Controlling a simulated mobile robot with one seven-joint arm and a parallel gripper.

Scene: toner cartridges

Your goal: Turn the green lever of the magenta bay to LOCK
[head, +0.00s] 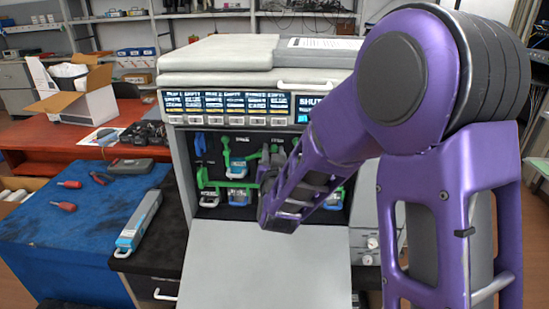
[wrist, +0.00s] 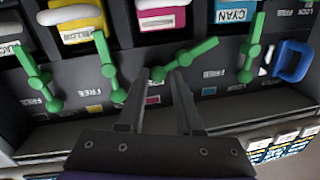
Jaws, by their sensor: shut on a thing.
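The green lever of the magenta bay (wrist: 200,51) shows in the wrist view, slanting to the upper right, more sideways than its neighbours. My gripper (wrist: 161,75) has one finger on either side of its lower end and is shut on it; the fingertips hide part of it. The magenta cartridge (wrist: 162,22) sits in its bay above, with a magenta square (wrist: 153,100) below the lever. In the head view my arm covers this bay, and my gripper cannot be made out clearly.
Other green levers stand close on both sides: the yellow bay's (wrist: 108,69) to the left, the cyan bay's (wrist: 252,50) to the right. A blue handle (wrist: 292,61) juts out at far right. The printer's lowered front door (head: 265,272) extends below the bays.

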